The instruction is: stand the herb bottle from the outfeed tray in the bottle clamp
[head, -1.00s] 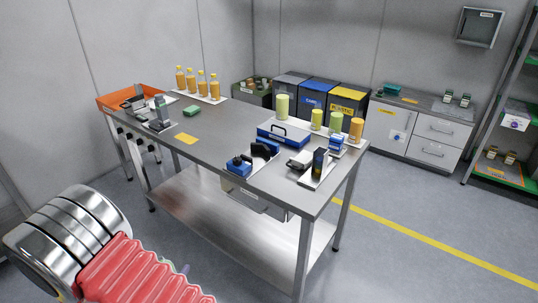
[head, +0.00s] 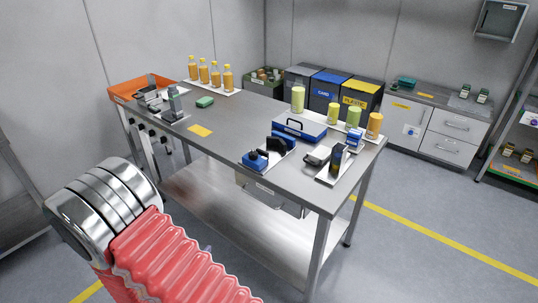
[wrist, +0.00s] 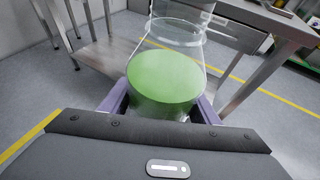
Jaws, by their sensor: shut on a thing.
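In the wrist view, my gripper (wrist: 162,108) is shut on a clear bottle with green contents (wrist: 166,82), which looks like the herb bottle. Its green round end faces the camera, and clear glass extends beyond it. The purple fingers lie on either side. The bottle is in the air, apart from the table. In the head view, a blue device with dark jaws (head: 279,143) on a plate near the table's front edge looks like the bottle clamp, and it appears empty. My gripper and the held bottle are not visible in the head view.
The steel table (head: 235,125) has a bare middle. Orange bottles (head: 203,70) stand at its back left, a grey fixture (head: 174,104) at its left. A blue case (head: 299,128) and several yellow and green cylinders (head: 353,117) stand at the right. An orange tray (head: 141,86) adjoins the left end.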

